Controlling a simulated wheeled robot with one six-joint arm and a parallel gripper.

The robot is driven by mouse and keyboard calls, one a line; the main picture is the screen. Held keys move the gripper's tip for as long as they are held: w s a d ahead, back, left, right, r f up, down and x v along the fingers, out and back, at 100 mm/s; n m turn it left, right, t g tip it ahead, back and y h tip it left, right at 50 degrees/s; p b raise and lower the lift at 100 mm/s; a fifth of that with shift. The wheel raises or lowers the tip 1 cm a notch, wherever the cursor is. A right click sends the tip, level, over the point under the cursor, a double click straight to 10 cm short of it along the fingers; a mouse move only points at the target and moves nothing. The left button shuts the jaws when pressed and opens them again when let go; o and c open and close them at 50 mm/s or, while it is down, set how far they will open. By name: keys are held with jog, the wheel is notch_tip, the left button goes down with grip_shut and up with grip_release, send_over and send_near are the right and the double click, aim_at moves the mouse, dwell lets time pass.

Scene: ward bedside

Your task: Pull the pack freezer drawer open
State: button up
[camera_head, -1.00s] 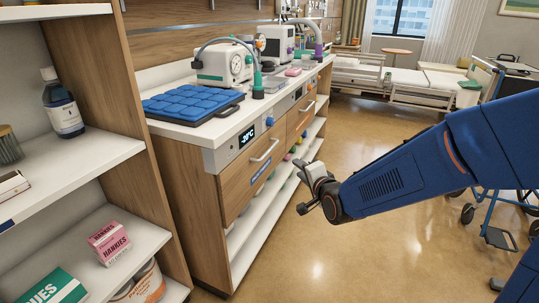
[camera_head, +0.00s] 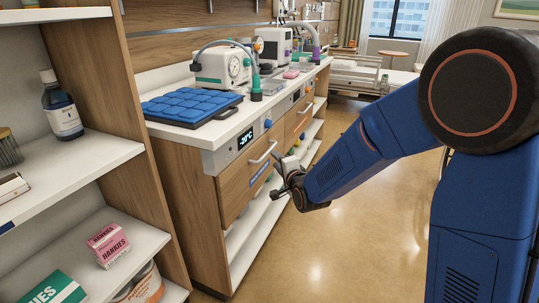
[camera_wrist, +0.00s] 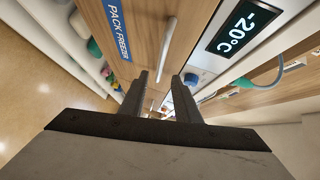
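The pack freezer drawer (camera_head: 236,187) has a wood front below a -20°C display and looks closed. Its pale bar handle (camera_head: 263,151) is on the front. In the wrist view the drawer front (camera_wrist: 146,22) carries a blue PACK FREEZER label (camera_wrist: 118,28), and the handle (camera_wrist: 165,50) is just beyond the fingertips. My gripper (camera_head: 279,183) is in front of the drawer, to the right of and below the handle in the head view. In the wrist view my gripper (camera_wrist: 160,80) has two fingers apart with nothing seen held between them. The handle looks clear of the fingers.
A blue pack tray (camera_head: 192,106) and a pump-like device (camera_head: 222,66) stand on the counter. A shelf unit (camera_head: 90,160) with a bottle and boxes is at left. The floor (camera_head: 340,245) in front is clear.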

jog(key=x, duration=0.8)
jog(key=shift+w+a, duration=0.1)
grip_shut()
